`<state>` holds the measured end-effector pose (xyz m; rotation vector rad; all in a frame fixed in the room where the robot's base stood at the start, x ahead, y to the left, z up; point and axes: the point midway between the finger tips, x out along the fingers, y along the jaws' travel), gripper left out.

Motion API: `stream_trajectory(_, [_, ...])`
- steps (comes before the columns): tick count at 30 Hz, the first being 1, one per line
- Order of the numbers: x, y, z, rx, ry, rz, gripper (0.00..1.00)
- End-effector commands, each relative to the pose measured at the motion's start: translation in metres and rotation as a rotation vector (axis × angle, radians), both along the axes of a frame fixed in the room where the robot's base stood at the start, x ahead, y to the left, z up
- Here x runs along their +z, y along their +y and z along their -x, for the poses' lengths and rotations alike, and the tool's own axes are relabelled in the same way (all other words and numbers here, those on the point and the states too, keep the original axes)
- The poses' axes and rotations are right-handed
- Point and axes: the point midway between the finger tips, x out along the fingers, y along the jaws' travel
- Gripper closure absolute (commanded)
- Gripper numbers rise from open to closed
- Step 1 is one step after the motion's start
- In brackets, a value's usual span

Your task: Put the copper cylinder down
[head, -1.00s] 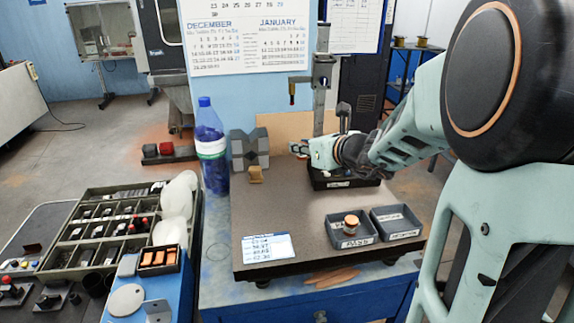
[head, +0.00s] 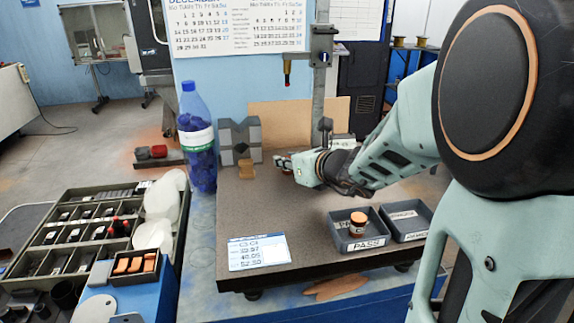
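A short copper cylinder (head: 358,219) with a pale band stands upright in the grey tray labelled PASS (head: 366,244), on the dark bench plate. My gripper (head: 282,164) is held to the left and farther back, over the plate and well apart from this cylinder. It is small and seen from the side, with its fingers pointing left. Whether its fingers are open, or hold anything, I cannot tell.
A second grey tray (head: 408,234) adjoins the PASS tray. A blue bottle (head: 197,165) stands at the plate's left edge. A measuring stand (head: 320,75) rises behind my gripper. A paper card (head: 257,252) lies front left. The middle of the plate is clear.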

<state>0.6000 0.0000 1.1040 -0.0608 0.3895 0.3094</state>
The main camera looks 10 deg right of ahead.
Motion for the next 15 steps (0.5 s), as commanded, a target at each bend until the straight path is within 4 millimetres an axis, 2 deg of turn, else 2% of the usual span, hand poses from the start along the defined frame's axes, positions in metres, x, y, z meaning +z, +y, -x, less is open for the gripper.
stream_trajectory(11, [-0.0029, 0.0003, -0.0003, 0.0, -0.003, 0.0, 1.0])
stream_trajectory(12, [-0.0037, 0.0001, 0.0, 0.0, -0.001, 0.0, 0.79])
stream_trajectory(15, [-0.0026, 0.0001, 0.0, 0.0, -0.001, 0.0, 0.68])
